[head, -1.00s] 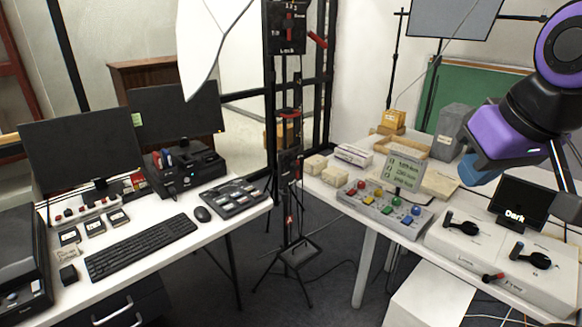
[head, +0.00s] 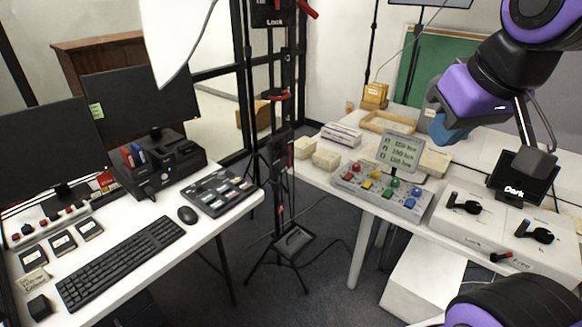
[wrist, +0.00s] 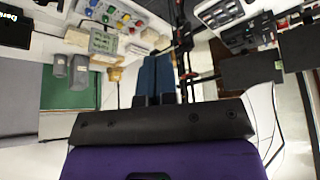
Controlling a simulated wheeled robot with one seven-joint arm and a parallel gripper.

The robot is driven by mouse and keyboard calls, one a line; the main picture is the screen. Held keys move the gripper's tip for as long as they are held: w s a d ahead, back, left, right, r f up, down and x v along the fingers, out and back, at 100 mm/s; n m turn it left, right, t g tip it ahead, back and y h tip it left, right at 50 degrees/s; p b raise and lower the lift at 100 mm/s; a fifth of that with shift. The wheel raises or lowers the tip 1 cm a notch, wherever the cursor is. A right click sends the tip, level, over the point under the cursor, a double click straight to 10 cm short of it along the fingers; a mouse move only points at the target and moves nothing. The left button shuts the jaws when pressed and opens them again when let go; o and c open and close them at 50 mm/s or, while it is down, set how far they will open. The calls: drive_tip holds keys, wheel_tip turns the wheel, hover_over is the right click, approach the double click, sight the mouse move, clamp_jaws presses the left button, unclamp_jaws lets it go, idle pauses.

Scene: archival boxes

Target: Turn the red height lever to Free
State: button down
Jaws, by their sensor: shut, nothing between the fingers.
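A black upright stand holds a panel (head: 268,17) marked "Lock", cut off by the top edge of the head view. A red lever (head: 308,9) sticks out at the panel's right side, partly out of frame. Another red handle (head: 277,95) sits lower on the stand. My gripper (head: 450,130) hangs at the upper right, well to the right of the stand and touching nothing there. In the wrist view its blue fingers (wrist: 156,75) are shut together and empty. Which red part there is the lever is too small to tell.
A desk with monitors and a keyboard (head: 122,262) stands left of the stand. A white sheet (head: 172,35) hangs left of the stand.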

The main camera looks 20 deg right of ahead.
drive_tip(key=w+d+f+n+t, duration=0.1)
drive_tip(key=w+f+n+t, duration=0.25)
drive_tip(key=w, duration=1.35)
drive_tip(key=w+d+f+n+t, duration=0.15)
drive_tip(key=w+n, duration=0.35)
drive_tip(key=w, duration=1.1)
drive_tip(key=w+a+f+n+t+y, duration=0.25)
drive_tip(key=w+f+n, duration=0.35)
drive_tip(key=w+f, duration=0.75)
wheel_tip(320, 180, down, 27)
drive_tip(key=w+a+n+t+y, duration=0.2)
drive_tip(key=n+y, duration=0.3)
drive_tip(key=n, duration=0.3)
drive_tip(key=shift+a+t, duration=0.25)
drive_tip(key=shift+t, duration=0.5)
drive_tip(key=shift+n, duration=0.25)
